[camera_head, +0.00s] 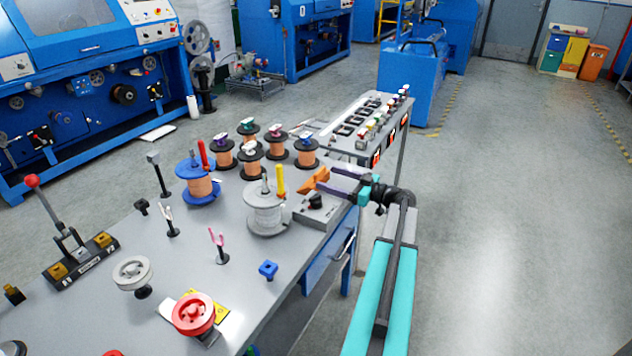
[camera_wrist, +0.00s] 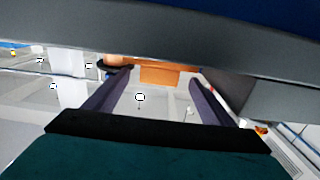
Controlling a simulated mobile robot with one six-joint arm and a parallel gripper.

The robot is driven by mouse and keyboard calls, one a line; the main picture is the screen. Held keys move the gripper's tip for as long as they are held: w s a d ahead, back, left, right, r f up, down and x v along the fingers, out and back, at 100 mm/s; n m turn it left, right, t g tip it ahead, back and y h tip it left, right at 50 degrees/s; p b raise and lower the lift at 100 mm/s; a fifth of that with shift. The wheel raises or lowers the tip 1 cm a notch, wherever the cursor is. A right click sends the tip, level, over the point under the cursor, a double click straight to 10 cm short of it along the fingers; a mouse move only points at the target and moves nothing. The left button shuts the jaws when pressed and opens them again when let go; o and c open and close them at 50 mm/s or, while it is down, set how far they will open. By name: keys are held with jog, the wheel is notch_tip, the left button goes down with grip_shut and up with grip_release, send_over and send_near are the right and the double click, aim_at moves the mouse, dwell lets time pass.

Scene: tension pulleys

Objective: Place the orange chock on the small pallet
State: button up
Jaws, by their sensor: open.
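The orange chock (camera_head: 314,180) is a wedge-like block near the right edge of the grey workbench, beside the large white spool. My gripper (camera_head: 326,179) reaches in from the right with its two dark fingers apart, and the chock shows at their tips. In the wrist view the orange chock (camera_wrist: 158,76) appears between the far ends of the open fingers. I cannot tell whether the fingers touch it. A low grey block with a black knob (camera_head: 316,203) sits just below the chock in the picture. I cannot make out the small pallet with certainty.
The workbench (camera_head: 190,255) holds a white spool (camera_head: 264,215), a blue spool (camera_head: 197,185), several copper-wound spools behind, a red pulley (camera_head: 193,314) and a lever unit (camera_head: 75,250). A narrow side table (camera_head: 362,140) stands behind my gripper. The floor at right is clear.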

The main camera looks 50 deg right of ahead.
jog(key=shift+x, duration=1.4)
jog(key=c, duration=1.4)
jog(key=shift+r, duration=0.15)
jog(key=shift+c, duration=0.2)
notch_tip(320, 180, up, 10)
jog(key=shift+b, duration=0.3)
jog(key=shift+d, duration=0.1)
